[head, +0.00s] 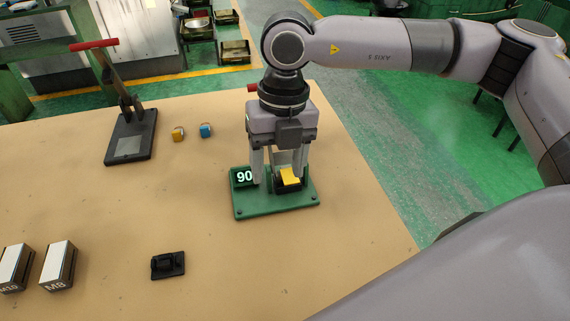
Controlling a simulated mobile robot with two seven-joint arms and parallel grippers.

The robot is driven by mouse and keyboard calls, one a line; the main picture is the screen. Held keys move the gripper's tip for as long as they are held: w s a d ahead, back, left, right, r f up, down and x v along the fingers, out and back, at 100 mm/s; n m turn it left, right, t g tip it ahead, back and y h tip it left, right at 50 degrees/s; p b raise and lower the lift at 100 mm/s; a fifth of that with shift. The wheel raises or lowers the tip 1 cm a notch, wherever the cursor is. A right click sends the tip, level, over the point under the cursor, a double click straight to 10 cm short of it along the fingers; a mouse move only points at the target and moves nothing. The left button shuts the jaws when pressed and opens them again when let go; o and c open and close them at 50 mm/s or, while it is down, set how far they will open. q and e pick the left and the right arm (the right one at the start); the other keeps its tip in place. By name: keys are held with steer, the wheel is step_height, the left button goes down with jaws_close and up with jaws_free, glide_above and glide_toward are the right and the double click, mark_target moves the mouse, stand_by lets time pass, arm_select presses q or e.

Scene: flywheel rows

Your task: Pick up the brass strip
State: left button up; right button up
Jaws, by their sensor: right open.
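A yellow, brass-coloured piece (290,177), which looks like the brass strip, sits on a dark block on the green base plate (258,208). A dark label reading "90" (243,177) stands at the left of that plate. My right gripper (279,176) points down over the plate, open, with its fingers apart. The yellow piece shows near and between the fingers, and I cannot tell whether they touch it. The back of the block is partly hidden by the fingers. My left gripper is out of view.
A press-like tool with a red handle (131,130) stands at the back left. A black fixture (168,265) and an M8 box (59,266) sit nearer. The middle of the tabletop (150,205) is clear.

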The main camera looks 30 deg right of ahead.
steer(key=w+d, duration=0.1)
steer(key=w+d+r+h, duration=0.1)
steer(key=d, duration=0.1)
steer(key=shift+m, duration=0.3)
steer(key=shift+d+f+t, duration=0.15)
steer(key=shift+d+t, duration=0.05)
steer(key=shift+t, duration=0.1)
steer(key=f, duration=0.3)
steer(key=f+p, duration=0.1)
steer(key=f, duration=0.2)
steer(key=shift+w+d+f, duration=0.1)
steer(key=shift+w+f, duration=0.1)
steer(key=shift+f, duration=0.15)
steer(key=c, duration=1.1)
steer(key=shift+o, duration=0.2)
steer(key=shift+r, duration=0.15)
step_height(320, 180, up, 20)
step_height(320, 180, up, 4)
steer(key=p, duration=0.2)
glide_above(290, 177)
